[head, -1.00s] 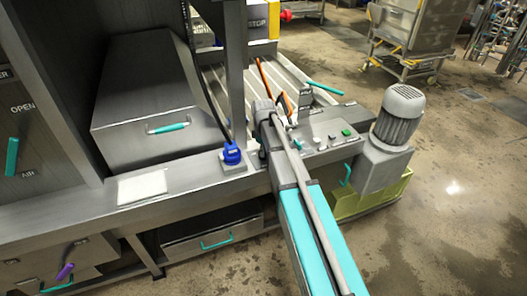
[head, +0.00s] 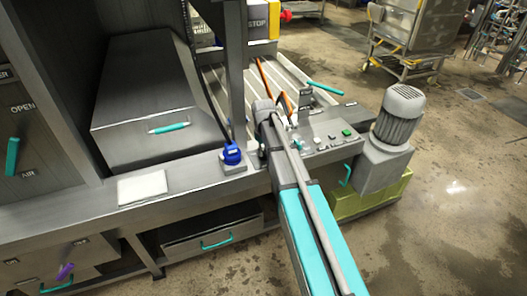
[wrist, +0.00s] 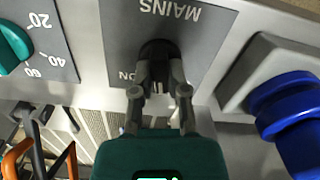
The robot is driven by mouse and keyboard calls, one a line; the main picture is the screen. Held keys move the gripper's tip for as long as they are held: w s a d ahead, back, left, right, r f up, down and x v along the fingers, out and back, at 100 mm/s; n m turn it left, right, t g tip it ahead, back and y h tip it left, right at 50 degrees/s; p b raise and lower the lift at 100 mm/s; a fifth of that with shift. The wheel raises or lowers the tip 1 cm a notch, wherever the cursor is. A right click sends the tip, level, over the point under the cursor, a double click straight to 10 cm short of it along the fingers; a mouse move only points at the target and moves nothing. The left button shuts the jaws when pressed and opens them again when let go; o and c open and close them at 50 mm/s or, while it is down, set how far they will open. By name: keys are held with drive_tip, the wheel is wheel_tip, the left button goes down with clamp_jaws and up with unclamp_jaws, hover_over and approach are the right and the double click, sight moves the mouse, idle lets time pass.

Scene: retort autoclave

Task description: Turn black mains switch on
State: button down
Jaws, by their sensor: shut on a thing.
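The black mains switch (wrist: 158,50) is a dark knob on a grey plate (wrist: 200,50) lettered MAINS, upside down in the wrist view. ON is lettered at the knob's lower left. My gripper (wrist: 160,78) is shut on the knob, one finger on each side. The fingers and the dark knob overlap, so the knob's exact angle cannot be told. In the head view my arm (head: 310,230) reaches from the bottom to the machine's ledge, and it hides the switch and the fingertips.
A blue plug (wrist: 290,110) is close on the right in the wrist view, also in the head view (head: 232,153). A teal dial (wrist: 12,47) and orange-handled tools (wrist: 15,158) are at the left. A button panel (head: 325,137) and motor (head: 400,115) stand right of my arm.

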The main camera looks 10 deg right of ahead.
drive_tip(key=m, duration=0.5)
drive_tip(key=shift+s+m, duration=0.1)
drive_tip(key=shift+m, duration=0.2)
drive_tip(key=m, duration=0.5)
drive_tip(key=shift+m, duration=0.4)
drive_tip(key=c, duration=0.6)
unclamp_jaws()
drive_tip(key=shift+c, duration=0.2)
drive_tip(key=shift+n, duration=0.3)
